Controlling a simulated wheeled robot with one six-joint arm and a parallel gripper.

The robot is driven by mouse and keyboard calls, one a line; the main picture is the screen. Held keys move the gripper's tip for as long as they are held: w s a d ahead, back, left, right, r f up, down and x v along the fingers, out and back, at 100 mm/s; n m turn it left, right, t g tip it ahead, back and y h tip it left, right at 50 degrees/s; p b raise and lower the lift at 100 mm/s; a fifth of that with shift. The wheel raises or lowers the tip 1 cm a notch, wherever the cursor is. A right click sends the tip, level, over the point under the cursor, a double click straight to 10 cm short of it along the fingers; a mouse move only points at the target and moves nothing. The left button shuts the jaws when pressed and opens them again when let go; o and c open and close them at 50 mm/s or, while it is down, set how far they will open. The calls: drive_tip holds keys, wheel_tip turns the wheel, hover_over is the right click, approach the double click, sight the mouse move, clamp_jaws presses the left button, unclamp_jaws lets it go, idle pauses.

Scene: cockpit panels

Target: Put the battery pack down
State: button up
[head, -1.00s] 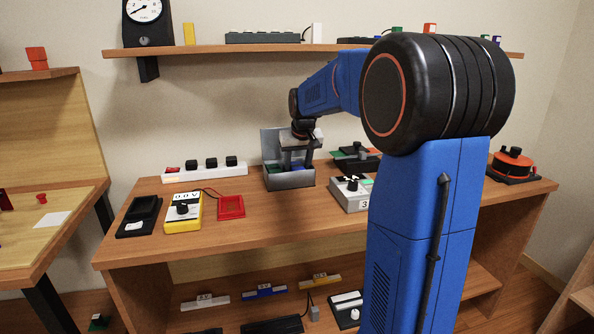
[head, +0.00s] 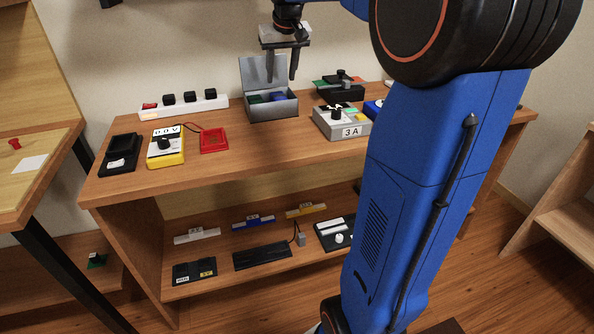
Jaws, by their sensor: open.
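My gripper (head: 284,76) is open and raised above the grey metal box on the bench. Nothing shows between its fingers. The box (head: 273,109) stands with its lid up, and the fingers hang in front of the lid. Inside it lie a blue block (head: 278,97) and a green piece (head: 256,99), apart from the fingers. The blue block may be the battery pack, but I cannot tell for certain at this size. The box's front wall hides the lower parts of both.
Left of the box are a red tray (head: 214,139), a yellow meter (head: 165,146), a black case (head: 119,153) and a white power strip (head: 184,105). Right of it stands a grey unit marked 3A (head: 341,122). The bench front is clear.

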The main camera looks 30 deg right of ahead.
drive_tip(key=s+a+f+n, duration=0.1)
drive_tip(key=s+a+f, duration=0.4)
drive_tip(key=s, duration=0.6)
drive_tip(key=s+a+f+n, duration=0.1)
drive_tip(key=s+a+f, duration=0.5)
drive_tip(key=s, duration=0.6)
drive_tip(key=s+a+f+n+y, duration=0.1)
drive_tip(key=s+a+f, duration=0.4)
drive_tip(key=s, duration=0.6)
drive_tip(key=shift+s+a+f+t, duration=0.3)
drive_tip(key=shift+f, duration=0.4)
